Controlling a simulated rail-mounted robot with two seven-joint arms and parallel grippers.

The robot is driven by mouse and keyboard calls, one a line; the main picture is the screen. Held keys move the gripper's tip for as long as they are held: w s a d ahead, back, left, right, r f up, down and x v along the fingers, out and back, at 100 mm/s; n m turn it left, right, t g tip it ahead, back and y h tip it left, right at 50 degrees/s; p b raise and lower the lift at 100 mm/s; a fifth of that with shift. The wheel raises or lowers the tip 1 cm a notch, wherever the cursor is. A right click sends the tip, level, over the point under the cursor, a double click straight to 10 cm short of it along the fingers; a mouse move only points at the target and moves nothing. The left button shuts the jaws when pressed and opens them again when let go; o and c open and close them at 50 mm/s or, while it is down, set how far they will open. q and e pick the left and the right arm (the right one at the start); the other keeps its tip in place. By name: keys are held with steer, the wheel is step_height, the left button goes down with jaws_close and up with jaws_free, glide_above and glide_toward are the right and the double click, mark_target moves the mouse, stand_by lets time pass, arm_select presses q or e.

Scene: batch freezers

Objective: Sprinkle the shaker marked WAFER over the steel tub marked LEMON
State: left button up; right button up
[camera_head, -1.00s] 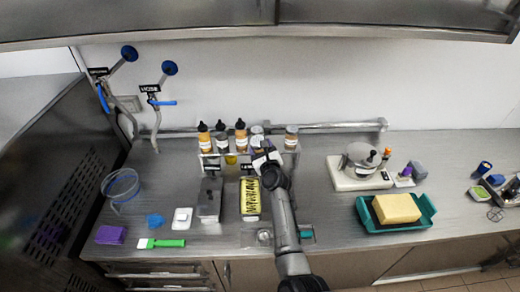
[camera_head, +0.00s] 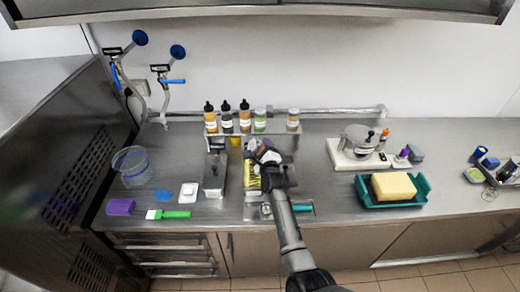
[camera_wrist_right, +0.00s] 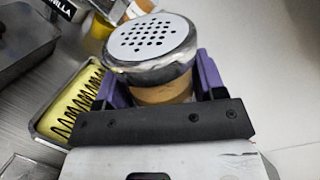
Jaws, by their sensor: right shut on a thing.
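My right gripper (camera_head: 264,158) is shut on a shaker. In the right wrist view the shaker (camera_wrist_right: 152,45) has a silver cap full of holes and a tan body between the purple fingers. The cap faces the wrist camera; the shaker's marking is not visible. In the head view the gripper is above a narrow tub (camera_head: 252,184) with yellow contents and dark zigzag lines, partly covering it. The wrist view shows this tub (camera_wrist_right: 72,110) left of the gripper; its label is not readable. My left gripper is out of view.
A grey tub (camera_head: 215,172) stands left of the yellow one; a tag ending NILLA shows near it in the wrist view. Behind is a rack (camera_head: 292,142) with several bottles and shakers. A teal tray (camera_head: 424,187) with a yellow block is at right; counter between is clear.

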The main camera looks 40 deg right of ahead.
steer(key=shift+s+d+f+n+b, duration=0.1)
steer(key=shift+f+n+b, duration=0.1)
steer(key=shift+f+n, duration=0.15)
steer(key=shift+d+f+n+b, duration=0.1)
steer(key=shift+f+n+b, duration=0.05)
steer(key=shift+f+n, duration=0.15)
steer(key=f+n+b, duration=0.7)
steer(key=shift+s+d+f+n, duration=0.15)
steer(key=shift+d+f+n, duration=0.1)
steer(key=shift+f, duration=0.15)
steer(key=shift+r+n, duration=0.2)
steer(key=shift+n, duration=0.3)
steer(key=n, duration=0.3)
steer(key=shift+a+n, duration=0.3)
stand_by(0.4)
